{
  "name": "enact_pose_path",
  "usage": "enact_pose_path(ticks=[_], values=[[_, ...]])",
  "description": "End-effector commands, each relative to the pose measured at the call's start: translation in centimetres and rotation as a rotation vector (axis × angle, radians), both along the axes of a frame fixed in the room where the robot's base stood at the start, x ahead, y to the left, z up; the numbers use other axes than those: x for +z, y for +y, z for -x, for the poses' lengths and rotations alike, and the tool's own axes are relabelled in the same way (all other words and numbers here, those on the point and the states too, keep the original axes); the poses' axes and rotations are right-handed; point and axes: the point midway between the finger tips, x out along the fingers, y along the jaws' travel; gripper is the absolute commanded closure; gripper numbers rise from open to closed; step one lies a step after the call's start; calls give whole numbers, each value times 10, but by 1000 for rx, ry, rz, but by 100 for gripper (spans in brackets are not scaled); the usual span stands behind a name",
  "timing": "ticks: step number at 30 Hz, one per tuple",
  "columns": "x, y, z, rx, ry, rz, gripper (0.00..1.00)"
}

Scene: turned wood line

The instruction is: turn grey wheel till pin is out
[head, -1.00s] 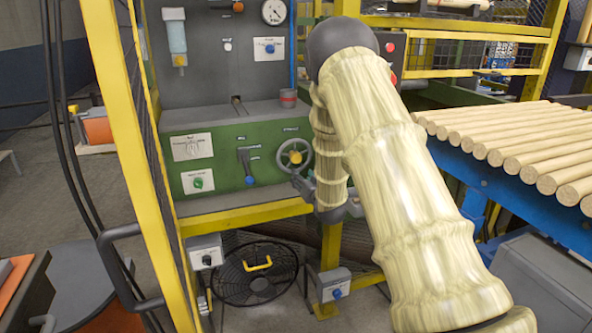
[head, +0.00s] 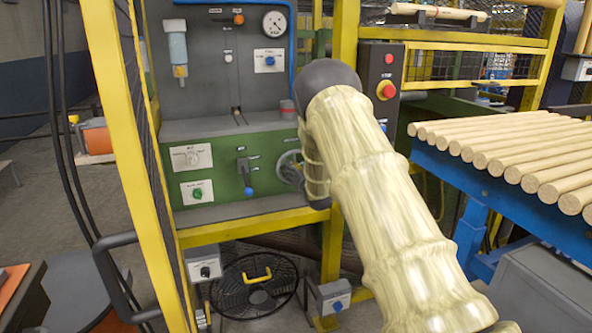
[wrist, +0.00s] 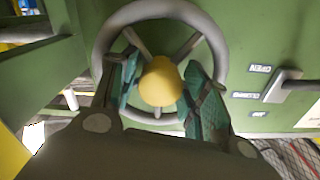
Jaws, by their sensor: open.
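The grey wheel (head: 285,170) is on the green panel front in the head view, partly hidden behind my arm. In the wrist view the wheel's grey rim (wrist: 103,42), spokes and yellow hub (wrist: 160,82) face the camera. My gripper (wrist: 164,84) is open, with one dark green finger on each side of the hub, within the rim's outline. I cannot tell whether the fingers touch the hub or spokes. My gripper is hidden in the head view. I cannot make out for certain which part is the pin; a small dark slot with a rod (head: 238,115) shows on the ledge.
A blue-tipped lever (head: 246,178) sits left of the wheel and also shows in the wrist view (wrist: 285,88). A red stop button (head: 388,90) is right of the panel. A yellow post (head: 343,60) stands close by. Wooden rods (head: 520,150) lie on a blue stand at right.

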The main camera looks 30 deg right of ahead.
Motion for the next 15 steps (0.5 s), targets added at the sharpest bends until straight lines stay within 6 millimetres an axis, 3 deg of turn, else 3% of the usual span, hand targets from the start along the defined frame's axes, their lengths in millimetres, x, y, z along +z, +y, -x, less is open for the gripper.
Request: enact_pose_path(ticks=[11, 15], values=[[0, -1, -4, -1, 0, 0, 54], [0, -2, -4, -1, 0, 0, 78]])
